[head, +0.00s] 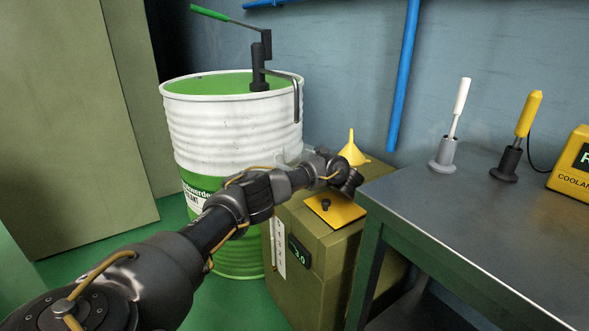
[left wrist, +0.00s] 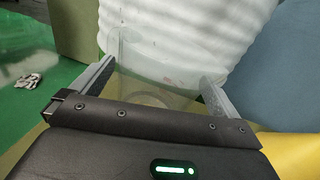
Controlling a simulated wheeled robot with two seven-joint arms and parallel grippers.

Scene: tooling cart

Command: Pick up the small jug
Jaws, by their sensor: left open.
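The small jug (left wrist: 150,84) appears as a clear, see-through vessel between the fingers of my left gripper (left wrist: 157,88) in the left wrist view. Its outline is faint against the white drum, and I cannot tell whether a finger touches it. My left gripper is open. In the head view my left gripper (head: 343,176) is over the back of the olive cabinet, in front of the drum. A small bit of clear edge, perhaps the jug (head: 308,153), shows behind it; the rest is hidden by the gripper. My right gripper is not in view.
A white and green drum (head: 232,128) with a pump stands behind. The olive cabinet (head: 312,265) carries a yellow funnel (head: 352,152) and a yellow plate (head: 337,211) with a black knob. A metal bench (head: 480,225) at right bears two handled tools and a yellow coolant box (head: 573,172).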

